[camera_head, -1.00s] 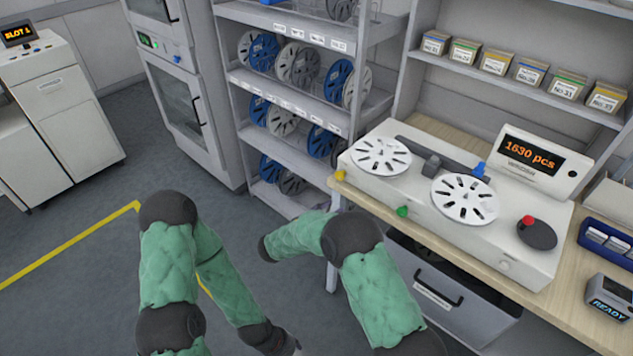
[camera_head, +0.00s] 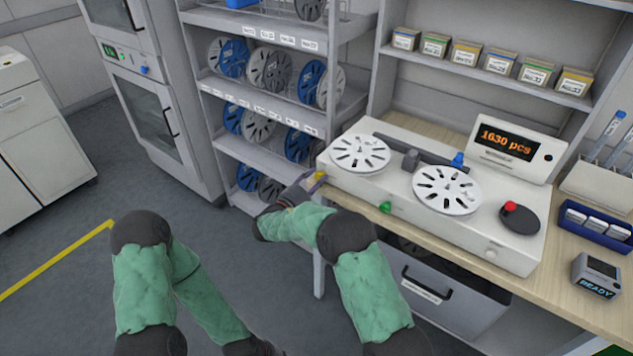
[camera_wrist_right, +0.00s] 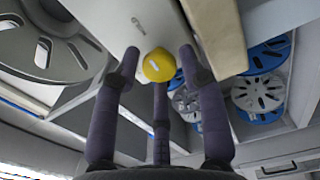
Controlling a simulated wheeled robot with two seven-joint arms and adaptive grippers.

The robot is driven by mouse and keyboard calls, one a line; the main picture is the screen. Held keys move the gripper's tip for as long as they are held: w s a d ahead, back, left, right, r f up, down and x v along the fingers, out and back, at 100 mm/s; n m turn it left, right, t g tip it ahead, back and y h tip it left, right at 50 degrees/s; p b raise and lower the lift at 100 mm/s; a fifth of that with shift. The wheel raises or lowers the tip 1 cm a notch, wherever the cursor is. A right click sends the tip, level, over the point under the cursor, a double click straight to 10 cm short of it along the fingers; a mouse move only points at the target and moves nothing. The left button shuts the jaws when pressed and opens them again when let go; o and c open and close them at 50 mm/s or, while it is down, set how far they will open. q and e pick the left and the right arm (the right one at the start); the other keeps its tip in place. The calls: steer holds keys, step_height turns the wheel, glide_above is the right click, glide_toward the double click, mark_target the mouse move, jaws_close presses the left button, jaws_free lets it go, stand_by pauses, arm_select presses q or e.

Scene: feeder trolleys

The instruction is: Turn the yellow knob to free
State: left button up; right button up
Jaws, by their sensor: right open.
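The yellow knob (camera_head: 320,176) sits at the left end of the white counting machine (camera_head: 480,232). In the right wrist view the yellow knob (camera_wrist_right: 158,65) is round with a pale mark on its face. My right gripper (camera_head: 308,183) is at the knob. In the right wrist view its dark fingers (camera_wrist_right: 160,62) are spread, with the knob between their tips; I cannot tell whether they touch it.
Two white slotted reels (camera_head: 447,190) lie on the machine. A green knob (camera_head: 385,207) is on its front and a red knob (camera_head: 509,206) on a dark disc at right. The display (camera_head: 507,143) reads 1630 pcs. A reel rack (camera_head: 262,92) stands close behind my right gripper.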

steer(key=shift+w+d, duration=0.2)
steer(key=shift+w, duration=0.1)
jaws_close()
